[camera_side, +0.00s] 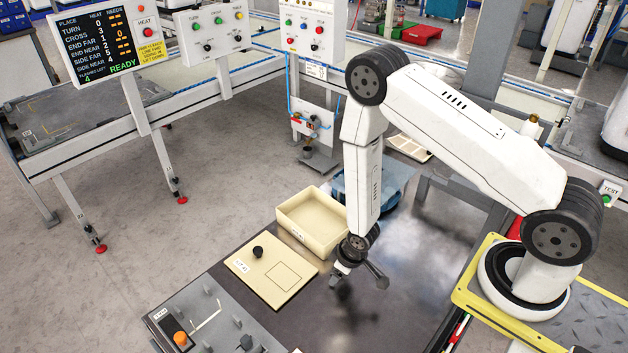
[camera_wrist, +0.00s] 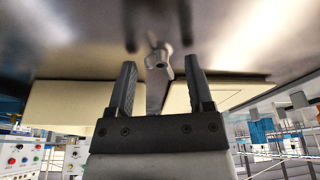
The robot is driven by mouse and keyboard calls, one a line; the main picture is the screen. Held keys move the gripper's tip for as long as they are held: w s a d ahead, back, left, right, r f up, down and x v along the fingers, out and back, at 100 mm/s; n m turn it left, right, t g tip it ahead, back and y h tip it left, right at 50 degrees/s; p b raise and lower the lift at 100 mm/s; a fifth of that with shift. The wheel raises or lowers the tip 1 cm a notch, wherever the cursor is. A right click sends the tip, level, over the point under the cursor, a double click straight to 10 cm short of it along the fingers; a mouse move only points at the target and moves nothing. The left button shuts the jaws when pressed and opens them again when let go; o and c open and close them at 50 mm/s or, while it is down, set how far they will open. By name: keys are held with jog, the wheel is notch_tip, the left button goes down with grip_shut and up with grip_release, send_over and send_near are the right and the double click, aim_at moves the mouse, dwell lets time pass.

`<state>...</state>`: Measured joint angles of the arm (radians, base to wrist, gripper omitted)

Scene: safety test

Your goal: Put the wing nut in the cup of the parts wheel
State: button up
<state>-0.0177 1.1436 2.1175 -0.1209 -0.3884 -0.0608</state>
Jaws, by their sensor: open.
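The wing nut (camera_wrist: 157,62) shows in the wrist view as a small grey winged piece at the dark table top. It appears between and just past the fingertips, with a gap to either finger. My gripper (camera_wrist: 160,70) is open and empty; it also shows in the side view (camera_side: 358,283), low over the dark table. I cannot make out the wing nut in the side view, where the gripper and dark reflections cover that spot. I cannot pick out the parts wheel or its cup in either view.
A cream open tray (camera_side: 284,219) and a cream board (camera_side: 243,274) with a black knob (camera_side: 258,251) lie left of my gripper. A grey fixture with an orange button (camera_side: 180,338) is at front left. The table (camera_side: 400,300) right of the gripper looks clear.

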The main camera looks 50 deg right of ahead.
dwell(0.5)
grip_shut()
